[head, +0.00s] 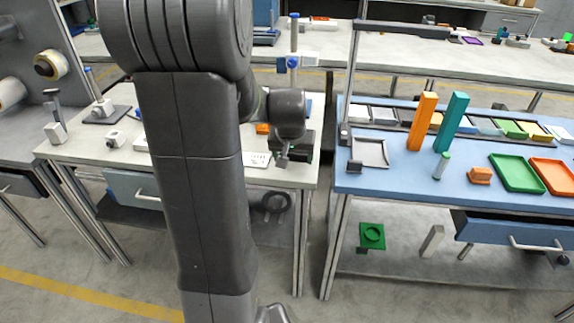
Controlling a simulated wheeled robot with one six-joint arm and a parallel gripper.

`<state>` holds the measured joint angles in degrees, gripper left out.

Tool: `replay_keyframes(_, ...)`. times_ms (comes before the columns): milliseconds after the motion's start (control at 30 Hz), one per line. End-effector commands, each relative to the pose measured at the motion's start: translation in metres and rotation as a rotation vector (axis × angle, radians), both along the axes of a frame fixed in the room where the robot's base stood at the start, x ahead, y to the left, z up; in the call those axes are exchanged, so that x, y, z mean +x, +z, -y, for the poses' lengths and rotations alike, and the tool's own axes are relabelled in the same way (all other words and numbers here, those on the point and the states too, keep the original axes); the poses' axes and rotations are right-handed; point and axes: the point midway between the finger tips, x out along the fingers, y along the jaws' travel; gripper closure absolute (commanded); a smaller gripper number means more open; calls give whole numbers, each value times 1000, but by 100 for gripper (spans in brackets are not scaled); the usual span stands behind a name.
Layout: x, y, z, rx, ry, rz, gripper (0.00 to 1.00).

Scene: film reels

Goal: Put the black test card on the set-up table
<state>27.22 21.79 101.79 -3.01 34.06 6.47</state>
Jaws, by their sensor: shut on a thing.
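My gripper (283,158) hangs over the right end of the pale-topped table (75,147), partly behind my own arm. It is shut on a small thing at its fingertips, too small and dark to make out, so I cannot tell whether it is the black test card. A dark, flat-sided object (304,143) stands just right of the gripper. The blue-topped table (390,183) is to the right across a narrow gap. No label shows which table is the set-up table.
A white marked card (256,159) lies left of the gripper. The blue table holds a grey tray (369,152), orange (422,122) and teal (451,122) upright blocks, a green tray (517,173) and an orange tray (555,175). A drawer (520,236) stands open below.

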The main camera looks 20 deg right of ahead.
Motion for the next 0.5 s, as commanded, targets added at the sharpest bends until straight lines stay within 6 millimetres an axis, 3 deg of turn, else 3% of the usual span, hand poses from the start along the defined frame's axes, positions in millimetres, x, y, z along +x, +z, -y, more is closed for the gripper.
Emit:
replay_keyframes(367,0,-42,0,1,0,-2,51)
replay_keyframes(500,0,-45,0,-1,-1,3,51)
